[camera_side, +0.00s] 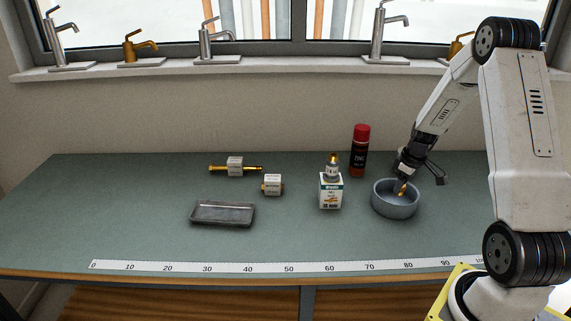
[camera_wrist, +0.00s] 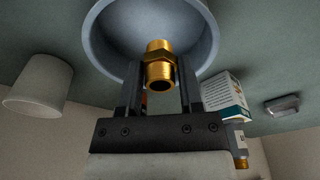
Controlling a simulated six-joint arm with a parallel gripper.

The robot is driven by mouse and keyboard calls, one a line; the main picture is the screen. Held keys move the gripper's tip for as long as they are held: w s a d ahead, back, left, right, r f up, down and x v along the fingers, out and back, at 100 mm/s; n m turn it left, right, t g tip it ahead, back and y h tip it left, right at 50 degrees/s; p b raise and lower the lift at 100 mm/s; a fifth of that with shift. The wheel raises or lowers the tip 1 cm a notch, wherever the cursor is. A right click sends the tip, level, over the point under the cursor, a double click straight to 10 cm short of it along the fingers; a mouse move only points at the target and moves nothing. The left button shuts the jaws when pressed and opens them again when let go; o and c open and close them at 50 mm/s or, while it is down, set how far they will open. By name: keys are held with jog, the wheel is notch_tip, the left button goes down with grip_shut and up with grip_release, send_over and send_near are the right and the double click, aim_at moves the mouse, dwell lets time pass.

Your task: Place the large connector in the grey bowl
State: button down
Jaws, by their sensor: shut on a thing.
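The large connector is a brass threaded fitting with a hex collar. It shows in the wrist view (camera_wrist: 159,66) and as a small gold piece in the side view (camera_side: 401,188). My gripper (camera_side: 402,179) is shut on it, with one dark finger on each side in the wrist view (camera_wrist: 160,82). The grey bowl (camera_side: 395,209) stands on the bench at the right, and its rim and inside fill the top of the wrist view (camera_wrist: 98,50). The connector is over the bowl's opening in the side view. I cannot tell whether it touches the bowl's floor.
A white-and-green box (camera_side: 330,192) and a red-capped can (camera_side: 359,160) stand left of the bowl. Tagged brass fittings (camera_side: 235,168) (camera_side: 272,185) and a metal tray (camera_side: 222,213) lie farther left. A pale cup-like object (camera_wrist: 37,85) shows in the wrist view. A ruler (camera_side: 250,267) runs along the front.

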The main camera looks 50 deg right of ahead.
jog(key=shift+w+d+f, duration=0.35)
jog(key=shift+w+f, duration=0.05)
jog(key=shift+f, duration=0.15)
jog(key=shift+w+d+f, duration=0.1)
jog(key=shift+w+f, duration=0.1)
jog(key=shift+f, duration=1.65)
jog(key=shift+f, duration=0.15)
jog(key=shift+c, duration=1.2)
grip_release()
jog(key=shift+s+r, duration=0.3)
jog(key=shift+r, duration=1.75)
jog(key=shift+s+r, duration=0.3)
jog(key=shift+r, duration=1.7)
jog(key=shift+s+r, duration=0.3)
jog(key=shift+r, duration=1.75)
